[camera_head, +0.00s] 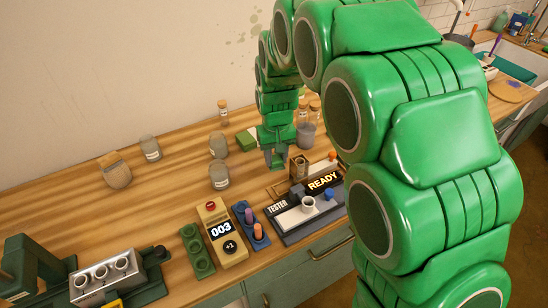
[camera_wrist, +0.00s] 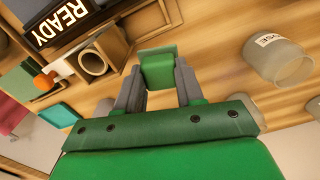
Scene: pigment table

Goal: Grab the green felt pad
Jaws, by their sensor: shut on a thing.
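A small green pad (camera_wrist: 158,68) sits between the two grey fingers of my gripper (camera_wrist: 158,88) in the wrist view. My gripper is shut on it, with a finger on each side, and the pad sticks out past the fingertips. In the head view my gripper (camera_head: 274,160) points down over the middle of the wooden table, left of a tan cylinder holder (camera_head: 299,167). The pad is hard to make out there. Whether it touches the table cannot be told.
A tester (camera_head: 308,205) reading READY stands at the front right. Glass jars (camera_head: 219,176) stand to the left. A green block (camera_head: 246,138) lies behind left of my gripper. A counter reading 003 (camera_head: 221,232) is in front.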

